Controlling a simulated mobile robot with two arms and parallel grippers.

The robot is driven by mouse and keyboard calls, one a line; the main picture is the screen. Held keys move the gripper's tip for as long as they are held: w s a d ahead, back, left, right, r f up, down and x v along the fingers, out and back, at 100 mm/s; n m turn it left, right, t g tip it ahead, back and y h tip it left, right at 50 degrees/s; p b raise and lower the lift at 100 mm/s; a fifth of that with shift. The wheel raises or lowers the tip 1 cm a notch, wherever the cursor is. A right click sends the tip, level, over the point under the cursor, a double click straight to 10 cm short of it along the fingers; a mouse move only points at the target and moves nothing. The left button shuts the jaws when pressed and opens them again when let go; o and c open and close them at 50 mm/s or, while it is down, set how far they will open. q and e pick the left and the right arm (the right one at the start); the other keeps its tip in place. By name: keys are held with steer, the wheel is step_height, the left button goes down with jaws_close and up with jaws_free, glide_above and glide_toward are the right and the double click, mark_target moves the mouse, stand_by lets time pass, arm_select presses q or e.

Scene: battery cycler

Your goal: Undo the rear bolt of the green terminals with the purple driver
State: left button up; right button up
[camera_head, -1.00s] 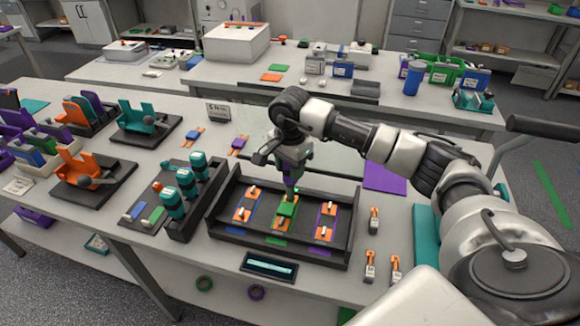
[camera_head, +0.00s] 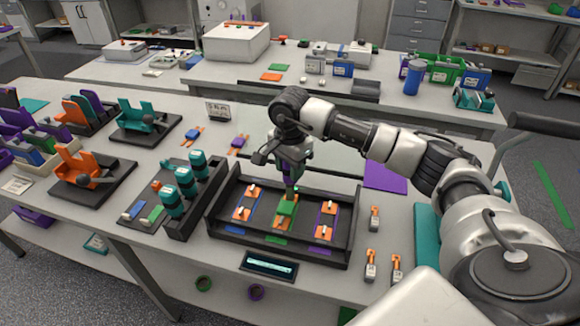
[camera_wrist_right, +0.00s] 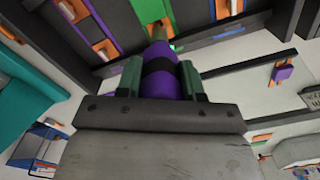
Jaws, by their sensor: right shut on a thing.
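My right gripper (camera_head: 290,172) is over the rear part of the black cycler tray (camera_head: 213,205). It is shut on the purple driver (camera_wrist_right: 160,84), which shows between the fingers in the right wrist view. The driver points down at the rear end of the middle channel with the green terminals (camera_head: 280,238). A green block (camera_head: 287,208) sits in that channel just below the driver. The rear bolt is hidden under the tip, and I cannot tell whether the tip touches it. My left gripper is not in view.
The blue channel (camera_head: 233,229) and purple channel (camera_head: 320,249) lie either side. A black rack with teal-topped drivers (camera_head: 172,197) stands left of the tray. Orange-topped cells (camera_head: 375,217) stand at the right. A small display (camera_head: 269,263) lies in front.

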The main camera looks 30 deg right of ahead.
stand_by(0.3)
steer(key=shift+n+b, duration=0.9)
steer(key=shift+n, duration=0.5)
